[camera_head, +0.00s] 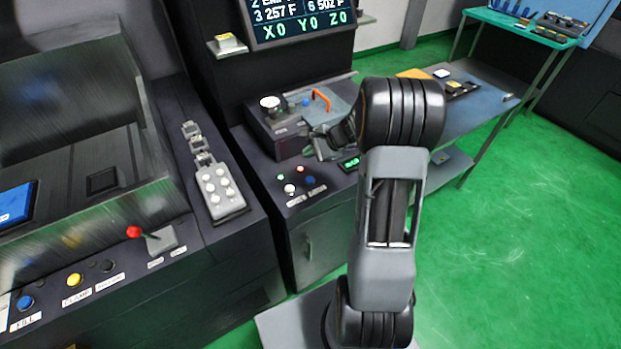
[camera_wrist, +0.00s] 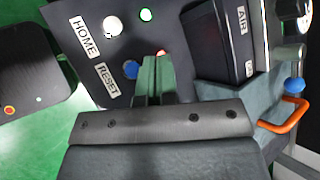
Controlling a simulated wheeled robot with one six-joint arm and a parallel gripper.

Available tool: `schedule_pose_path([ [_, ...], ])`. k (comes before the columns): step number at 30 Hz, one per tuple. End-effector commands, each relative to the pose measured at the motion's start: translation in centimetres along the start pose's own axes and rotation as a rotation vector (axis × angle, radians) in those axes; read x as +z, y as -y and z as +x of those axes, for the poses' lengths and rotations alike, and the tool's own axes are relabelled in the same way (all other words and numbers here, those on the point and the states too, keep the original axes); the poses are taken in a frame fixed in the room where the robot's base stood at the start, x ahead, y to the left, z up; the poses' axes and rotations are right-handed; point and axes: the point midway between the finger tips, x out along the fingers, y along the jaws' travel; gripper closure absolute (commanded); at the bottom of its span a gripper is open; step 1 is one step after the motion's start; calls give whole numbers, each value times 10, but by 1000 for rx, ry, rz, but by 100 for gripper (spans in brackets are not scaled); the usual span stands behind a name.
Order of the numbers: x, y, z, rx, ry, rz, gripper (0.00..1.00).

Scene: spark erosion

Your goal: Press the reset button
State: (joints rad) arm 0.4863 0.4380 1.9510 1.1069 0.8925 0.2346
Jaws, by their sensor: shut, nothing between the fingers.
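The RESET label (camera_wrist: 107,85) sits beside a blue button (camera_wrist: 130,69) on a dark panel in the wrist view. The blue button also shows in the head view (camera_head: 310,180), at the right of the small button group. My gripper (camera_wrist: 152,62) is shut and empty; its fingertips appear just right of the blue button in the wrist view. I cannot tell how high they are above the panel. In the head view my gripper (camera_head: 322,150) is partly hidden by my wrist, and contact with the button does not show.
A white button (camera_wrist: 113,25) by the HOME label (camera_wrist: 84,36), a green light (camera_wrist: 145,14) and a red light (camera_wrist: 161,53) are close by. A dark box marked AIR (camera_wrist: 222,45) and an orange handle (camera_wrist: 288,116) stand to the right.

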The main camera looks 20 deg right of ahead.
Motion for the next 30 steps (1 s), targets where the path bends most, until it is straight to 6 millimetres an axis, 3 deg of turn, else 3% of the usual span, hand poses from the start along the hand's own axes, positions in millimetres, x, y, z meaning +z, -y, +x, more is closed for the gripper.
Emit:
schedule_pose_path([
  [11,-8,-8,11,1,0,0,100],
  [30,-44,-44,60,1,0,-2,100],
])
